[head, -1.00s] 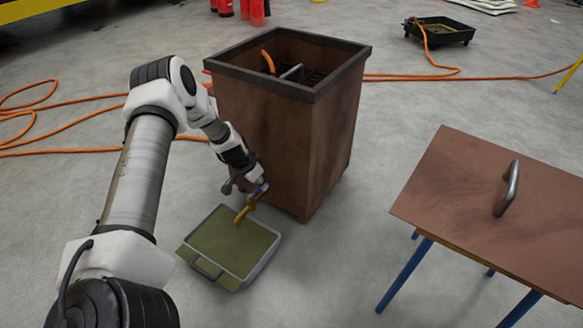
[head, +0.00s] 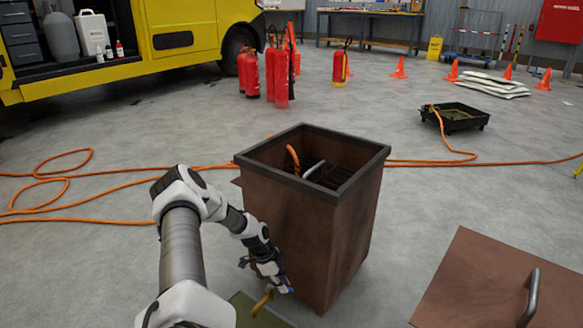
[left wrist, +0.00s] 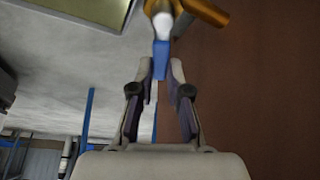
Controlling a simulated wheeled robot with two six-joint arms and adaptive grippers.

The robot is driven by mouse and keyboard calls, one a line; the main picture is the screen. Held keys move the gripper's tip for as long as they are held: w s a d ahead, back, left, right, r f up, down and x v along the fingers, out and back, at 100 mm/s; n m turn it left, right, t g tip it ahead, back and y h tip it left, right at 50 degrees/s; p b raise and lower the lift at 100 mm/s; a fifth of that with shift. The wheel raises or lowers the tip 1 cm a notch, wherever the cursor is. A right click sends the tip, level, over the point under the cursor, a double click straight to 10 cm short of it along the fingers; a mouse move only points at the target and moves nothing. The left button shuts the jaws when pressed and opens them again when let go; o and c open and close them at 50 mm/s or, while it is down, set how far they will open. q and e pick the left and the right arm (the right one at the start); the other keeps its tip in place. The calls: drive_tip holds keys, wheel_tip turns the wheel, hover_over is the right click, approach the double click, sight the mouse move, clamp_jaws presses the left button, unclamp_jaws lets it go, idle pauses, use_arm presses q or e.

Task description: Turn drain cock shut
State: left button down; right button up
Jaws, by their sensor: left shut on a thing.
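The drain cock has a brass body and spout (head: 262,304), low at the front left of a brown, open-topped tank (head: 312,235). The brass also shows at the top of the left wrist view (left wrist: 205,12). Its blue lever (left wrist: 161,60) lies between the fingertips of my left gripper (left wrist: 162,70), which is shut on it. In the head view my left gripper (head: 272,272) is beside the tank's lower front, just above the spout. A shallow tray with a green inside (head: 243,305) lies below and is cut off by the picture edge. My right gripper is not in view.
A brown panel with a grey handle (head: 530,298) is at the lower right. An orange hose (head: 100,220) runs across the floor behind the tank. Red extinguishers (head: 280,75), a yellow truck (head: 170,30) and a black tray (head: 456,118) stand farther back.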

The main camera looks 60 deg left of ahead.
use_arm(q)
drive_tip(key=m, duration=0.1)
drive_tip(key=s+m+g+h, duration=0.1)
drive_tip(key=m, duration=0.1)
drive_tip(key=d+m+b, duration=0.1)
drive_tip(key=m, duration=0.1)
drive_tip(key=shift+s+d+g, duration=0.1)
drive_tip(key=shift+s+g, duration=0.15)
drive_tip(key=shift+g, duration=0.05)
idle(0.4)
drive_tip(key=c, duration=1.1)
unclamp_jaws()
